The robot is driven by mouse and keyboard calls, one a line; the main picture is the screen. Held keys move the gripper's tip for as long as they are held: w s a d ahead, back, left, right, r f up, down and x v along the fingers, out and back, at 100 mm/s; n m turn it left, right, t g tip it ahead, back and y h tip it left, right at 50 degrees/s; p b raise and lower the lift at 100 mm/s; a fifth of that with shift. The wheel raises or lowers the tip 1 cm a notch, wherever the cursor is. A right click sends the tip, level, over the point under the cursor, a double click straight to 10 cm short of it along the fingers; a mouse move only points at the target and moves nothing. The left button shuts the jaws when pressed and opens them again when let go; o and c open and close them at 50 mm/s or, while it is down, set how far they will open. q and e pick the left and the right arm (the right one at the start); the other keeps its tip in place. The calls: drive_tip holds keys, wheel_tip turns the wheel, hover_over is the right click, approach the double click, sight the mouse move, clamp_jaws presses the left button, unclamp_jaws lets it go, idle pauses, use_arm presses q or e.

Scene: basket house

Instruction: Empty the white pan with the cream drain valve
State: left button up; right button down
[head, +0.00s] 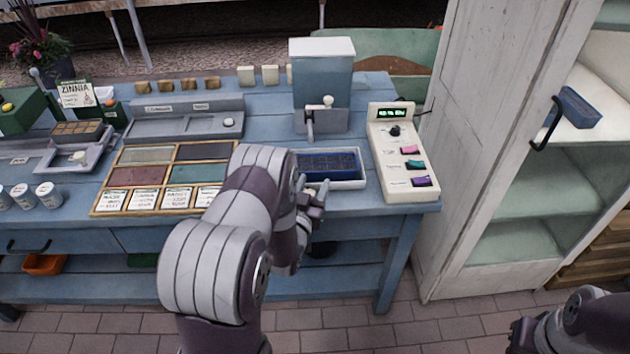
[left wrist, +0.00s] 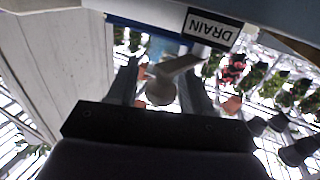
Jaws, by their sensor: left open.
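The white pan (head: 363,182) sits at the front edge of the blue bench, with a dark blue seed-tray-like grid inside. Whether water is in it I cannot tell. My left gripper (head: 318,196) is at the pan's front side. In the left wrist view the open fingers (left wrist: 160,92) stand on either side of the cream drain valve (left wrist: 162,90), a lever with a rounded end, below a DRAIN label (left wrist: 212,27). Whether a finger touches it I cannot tell. My right gripper (head: 521,334) is partly in view at the bottom right; its fingers are unclear.
A wooden seed-packet tray (head: 165,178) is left. A white cabinet (head: 485,130) stands open at the right.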

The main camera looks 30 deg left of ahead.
use_arm(q)
drive_tip(key=shift+s, duration=0.1)
drive_tip(key=c, duration=0.9)
drive_tip(key=m+h, duration=0.2)
drive_tip(key=h, duration=0.1)
drive_tip(key=m+h+b, duration=0.1)
drive_tip(key=shift+s+a+f+h, duration=0.1)
drive_tip(key=shift+s+a+h, duration=0.2)
drive_tip(key=shift+s+a, duration=0.1)
clamp_jaws()
drive_tip(key=shift+s+r+m+h+b, duration=0.1)
drive_tip(key=shift+s+m+h+b, duration=0.1)
drive_tip(key=shift+m+h, duration=0.5)
drive_tip(key=shift+s+r+m+h+b, duration=0.15)
drive_tip(key=shift+m+h, duration=0.25)
drive_tip(key=shift+h, duration=0.5)
drive_tip(key=shift+w, duration=0.1)
drive_tip(key=o, duration=0.9)
unclamp_jaws()
drive_tip(key=shift+f, duration=0.1)
